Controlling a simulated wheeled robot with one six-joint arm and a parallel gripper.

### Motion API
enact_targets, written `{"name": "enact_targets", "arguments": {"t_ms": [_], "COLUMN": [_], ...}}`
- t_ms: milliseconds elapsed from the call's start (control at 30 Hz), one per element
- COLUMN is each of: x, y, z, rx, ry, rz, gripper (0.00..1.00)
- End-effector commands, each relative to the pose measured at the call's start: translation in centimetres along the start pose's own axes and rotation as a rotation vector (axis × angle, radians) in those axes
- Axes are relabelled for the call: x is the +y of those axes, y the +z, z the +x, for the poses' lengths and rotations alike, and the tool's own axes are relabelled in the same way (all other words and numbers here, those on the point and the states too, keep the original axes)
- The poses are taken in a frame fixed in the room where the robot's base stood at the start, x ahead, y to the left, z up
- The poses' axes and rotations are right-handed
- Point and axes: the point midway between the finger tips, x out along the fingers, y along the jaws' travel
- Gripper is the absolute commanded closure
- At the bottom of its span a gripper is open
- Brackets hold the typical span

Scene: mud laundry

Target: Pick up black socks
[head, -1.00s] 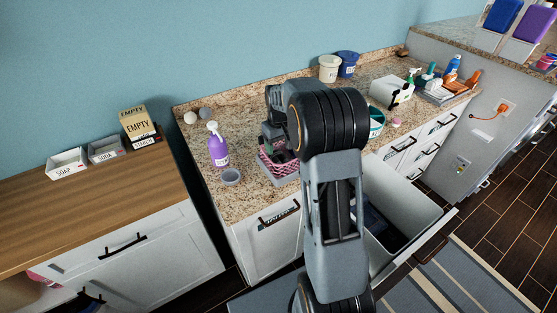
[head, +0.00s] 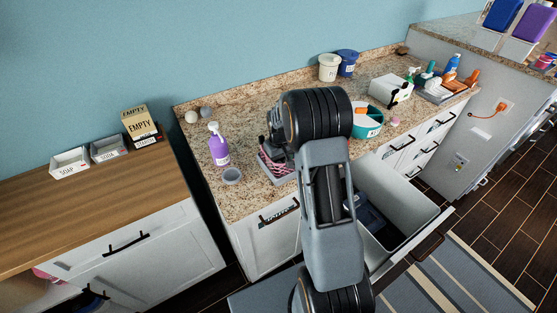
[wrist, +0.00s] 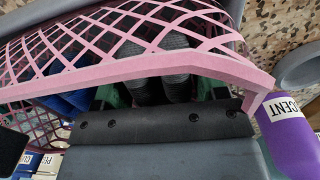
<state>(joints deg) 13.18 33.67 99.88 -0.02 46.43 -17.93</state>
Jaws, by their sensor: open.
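A pink lattice basket (head: 276,166) stands on the granite counter, left of my arm in the head view. In the wrist view the basket's pink rim (wrist: 140,68) and mesh cross the picture close to the camera. Dark ribbed shapes, seen through the mesh, look like the black socks (wrist: 166,85); the basket and my gripper hide part of them. My gripper (head: 273,148) is open and low at the basket. Its fingertips are not clearly visible, and I cannot tell whether they touch the socks.
A purple bottle (head: 218,146) and a small grey cup (head: 231,176) stand left of the basket; the bottle also shows in the wrist view (wrist: 287,135). A teal bowl (head: 369,120) is to the right. An open drawer (head: 425,215) juts out below the counter.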

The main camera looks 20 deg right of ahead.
Motion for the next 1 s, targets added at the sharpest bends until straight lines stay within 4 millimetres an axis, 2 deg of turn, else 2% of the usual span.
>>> {"name": "enact_targets", "arguments": {"t_ms": [67, 400, 767, 1000], "x": [0.0, 0.0, 0.0, 0.0], "y": [0.0, 0.0, -0.1, -0.1], "z": [0.0, -0.1, -0.7, -3.6], "rx": [0.0, 0.0, 0.002, 0.005], "ry": [0.0, 0.0, 0.0, 0.001], "rz": [0.0, 0.0, 0.0, 0.0], "gripper": [0.34, 0.65, 0.65, 0.65]}}
